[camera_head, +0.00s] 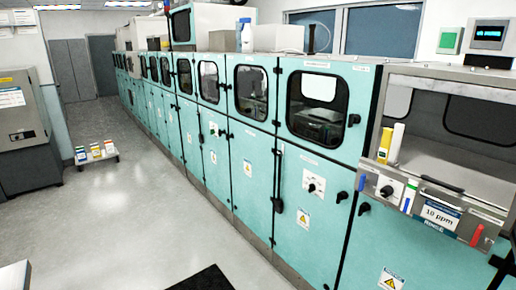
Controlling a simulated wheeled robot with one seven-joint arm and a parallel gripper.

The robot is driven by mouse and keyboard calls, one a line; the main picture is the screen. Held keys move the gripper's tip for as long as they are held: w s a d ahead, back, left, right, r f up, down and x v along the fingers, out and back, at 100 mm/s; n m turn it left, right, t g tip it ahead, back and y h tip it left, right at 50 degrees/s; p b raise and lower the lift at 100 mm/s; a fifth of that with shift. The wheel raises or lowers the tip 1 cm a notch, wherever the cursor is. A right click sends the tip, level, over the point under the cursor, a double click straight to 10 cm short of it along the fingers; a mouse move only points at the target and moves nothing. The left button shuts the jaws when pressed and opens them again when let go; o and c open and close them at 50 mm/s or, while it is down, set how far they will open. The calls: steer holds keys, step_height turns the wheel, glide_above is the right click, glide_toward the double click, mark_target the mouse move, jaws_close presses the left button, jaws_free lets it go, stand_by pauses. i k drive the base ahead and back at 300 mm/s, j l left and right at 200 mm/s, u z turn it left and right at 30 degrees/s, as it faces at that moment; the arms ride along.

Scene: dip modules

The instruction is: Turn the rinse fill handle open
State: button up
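The rinse module stands at the right, with a steel front panel (455,190) carrying a "10 ppm" sign (440,214) and a blue label below it that seems to read "RINSE". A dark knob (387,190) sits on a white plate at the panel's left. A small blue handle (361,183) is left of that plate, and a red handle (477,235) is at the panel's lower right. No label that I can read shows which one is the fill handle. My gripper is not in view.
A long row of teal cabinets (255,185) with windows and black latches runs to the back left. A dark mat (203,281) lies on the floor; the grey floor (125,215) at left is mostly clear.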

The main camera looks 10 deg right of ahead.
mark_target(363, 181)
steer(key=z, duration=1.45)
